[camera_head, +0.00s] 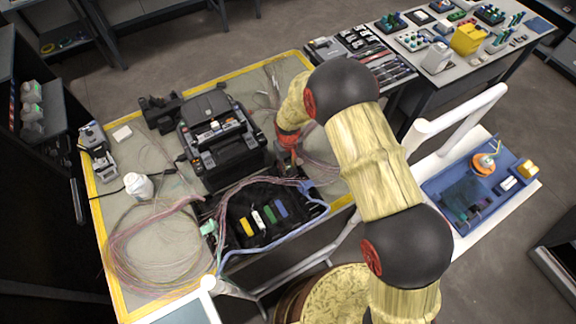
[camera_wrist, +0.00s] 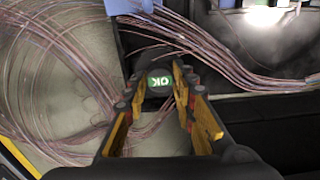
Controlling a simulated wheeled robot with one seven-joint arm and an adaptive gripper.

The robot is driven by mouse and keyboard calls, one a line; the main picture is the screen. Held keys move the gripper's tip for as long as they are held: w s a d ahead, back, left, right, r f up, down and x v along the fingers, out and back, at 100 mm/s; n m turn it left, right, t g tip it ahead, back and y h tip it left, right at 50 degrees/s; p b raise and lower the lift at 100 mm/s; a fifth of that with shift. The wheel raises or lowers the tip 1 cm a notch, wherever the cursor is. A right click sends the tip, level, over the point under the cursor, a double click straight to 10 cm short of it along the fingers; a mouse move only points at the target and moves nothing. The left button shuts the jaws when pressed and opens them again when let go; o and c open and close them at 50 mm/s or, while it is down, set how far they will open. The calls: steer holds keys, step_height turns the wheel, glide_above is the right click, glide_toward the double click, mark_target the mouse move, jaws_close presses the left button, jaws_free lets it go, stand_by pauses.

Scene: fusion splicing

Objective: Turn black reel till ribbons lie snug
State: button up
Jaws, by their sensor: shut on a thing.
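My gripper (camera_wrist: 155,95) is shut on the black reel (camera_wrist: 158,74), a small dark round piece with a lit green "OK" mark on its top, in the wrist view. In the head view my gripper (camera_head: 291,158) points down at the back right corner of the black tray; the reel is hidden there by the gripper. The pinkish ribbons (camera_wrist: 195,45) run in a loose bundle past the reel and across the tray edge in the wrist view. They also show in the head view (camera_head: 240,187). I cannot tell how tight they lie.
The black tray (camera_head: 238,234) holds yellow, white, green and blue pieces. A black splicer (camera_head: 217,140) stands behind it. A pale blue tube (camera_head: 270,242) runs along the tray's front.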

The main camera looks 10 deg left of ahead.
mark_target(288, 167)
steer(key=m, duration=0.3)
steer(key=shift+b, duration=0.4)
steer(key=o, duration=1.2)
steer(key=shift+r, duration=0.1)
step_height(288, 167, up, 12)
